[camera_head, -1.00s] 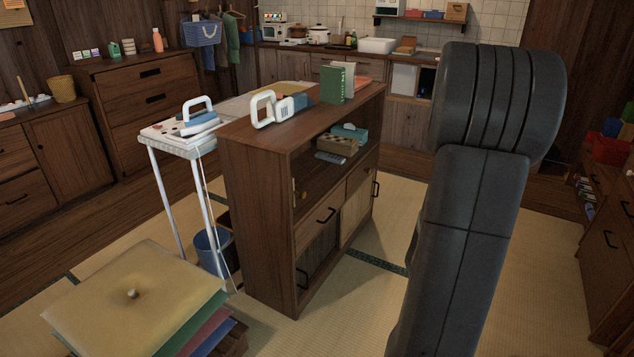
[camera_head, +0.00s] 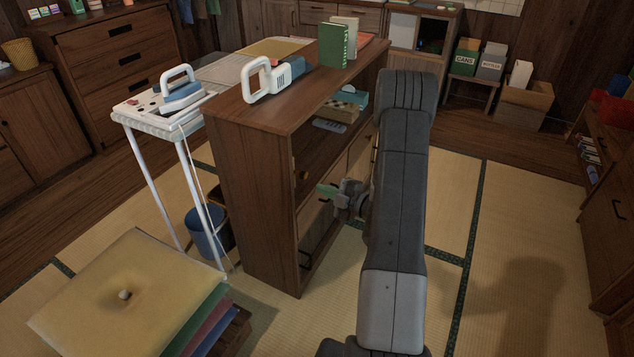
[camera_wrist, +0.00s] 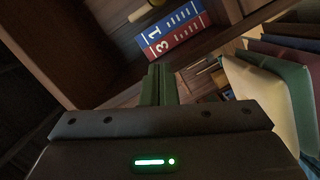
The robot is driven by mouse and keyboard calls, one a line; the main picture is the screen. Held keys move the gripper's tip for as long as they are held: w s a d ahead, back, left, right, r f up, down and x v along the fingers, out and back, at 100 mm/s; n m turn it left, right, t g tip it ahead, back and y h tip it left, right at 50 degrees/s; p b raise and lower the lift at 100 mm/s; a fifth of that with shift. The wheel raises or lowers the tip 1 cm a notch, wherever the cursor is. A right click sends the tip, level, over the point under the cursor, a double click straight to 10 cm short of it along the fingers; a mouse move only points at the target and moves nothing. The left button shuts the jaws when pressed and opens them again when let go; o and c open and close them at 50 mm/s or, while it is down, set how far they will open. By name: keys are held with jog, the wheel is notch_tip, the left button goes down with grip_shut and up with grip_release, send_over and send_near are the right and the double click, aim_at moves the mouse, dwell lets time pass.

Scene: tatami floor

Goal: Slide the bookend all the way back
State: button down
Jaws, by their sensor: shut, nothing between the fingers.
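My gripper (camera_head: 326,190) has green fingers and is shut and empty. In the head view it is beside the open front of the wooden cabinet (camera_head: 250,165), its tips toward the shelf opening. In the wrist view the shut fingers (camera_wrist: 160,84) point at a wooden surface with a blue binder marked 1 (camera_wrist: 172,25) and a red binder marked 3 (camera_wrist: 180,40) beyond them. Upright cream (camera_wrist: 255,105) and green (camera_wrist: 290,85) slabs lie to their right. I cannot pick out the bookend for certain; the cabinet's inside is dark and partly hidden.
On the cabinet top stand a green book (camera_head: 333,45) and a white-handled appliance (camera_head: 262,80). Stacked cushions (camera_head: 110,285) lie front left. Tatami at right is clear.

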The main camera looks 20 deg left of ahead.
jog(key=w+a+f, duration=0.3)
jog(key=w+a, duration=0.2)
jog(key=a, duration=0.3)
jog(key=shift+w+a, duration=0.2)
jog(key=shift+w, duration=0.15)
jog(key=shift+w+b, duration=0.1)
jog(key=shift+b, duration=0.2)
